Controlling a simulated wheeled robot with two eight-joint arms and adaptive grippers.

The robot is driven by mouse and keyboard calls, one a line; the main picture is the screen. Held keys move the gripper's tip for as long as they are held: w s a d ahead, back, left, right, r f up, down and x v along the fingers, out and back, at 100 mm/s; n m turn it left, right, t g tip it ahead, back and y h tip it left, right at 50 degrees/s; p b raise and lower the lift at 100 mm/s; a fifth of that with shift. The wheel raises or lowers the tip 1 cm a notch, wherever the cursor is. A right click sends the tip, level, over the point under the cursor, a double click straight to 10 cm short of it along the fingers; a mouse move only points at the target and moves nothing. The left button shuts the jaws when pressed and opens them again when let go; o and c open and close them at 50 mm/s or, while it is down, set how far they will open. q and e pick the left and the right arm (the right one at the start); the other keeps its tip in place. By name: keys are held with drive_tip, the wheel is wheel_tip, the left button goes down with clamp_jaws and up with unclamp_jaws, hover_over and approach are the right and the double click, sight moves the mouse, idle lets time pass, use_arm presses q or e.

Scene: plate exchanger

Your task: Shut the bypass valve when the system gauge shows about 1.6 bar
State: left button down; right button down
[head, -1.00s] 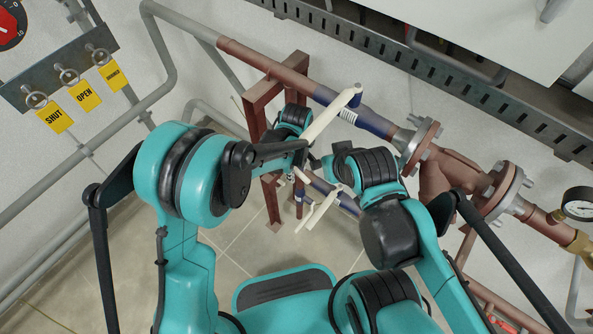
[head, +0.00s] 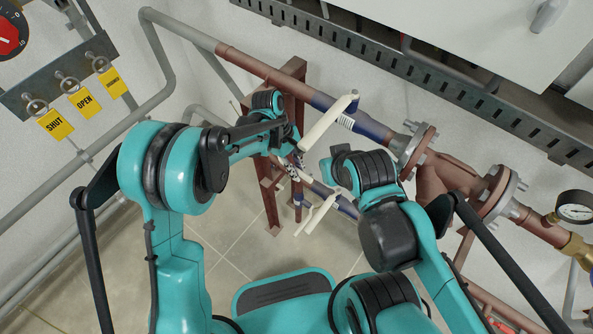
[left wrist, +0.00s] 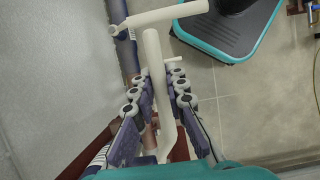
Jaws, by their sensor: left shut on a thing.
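My left gripper (head: 293,168) is shut on a cream valve lever (head: 328,123). In the left wrist view this lever (left wrist: 156,75) runs between the two rows of finger pads (left wrist: 155,105). The lever slants across the upper pipe with its blue section. A second cream lever (head: 318,214) sits on the lower pipe; a cream lever also shows beyond the fingers in the left wrist view (left wrist: 175,14). A round white gauge (head: 575,211) is at the right edge; its reading is too small to tell. My right arm's end is beside the levers; its fingers are not clearly visible.
Yellow tags, SHUT (head: 56,124), OPEN (head: 85,102) and a third, hang from a rail at left. A red dial (head: 10,36) is cut off at top left. Brown flanged pipe (head: 440,178) runs right. A red-brown stand (head: 265,185) is close behind my left gripper.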

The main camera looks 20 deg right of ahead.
use_arm(q)
drive_tip(key=c, duration=1.5)
unclamp_jaws()
drive_tip(key=shift+v, duration=3.75)
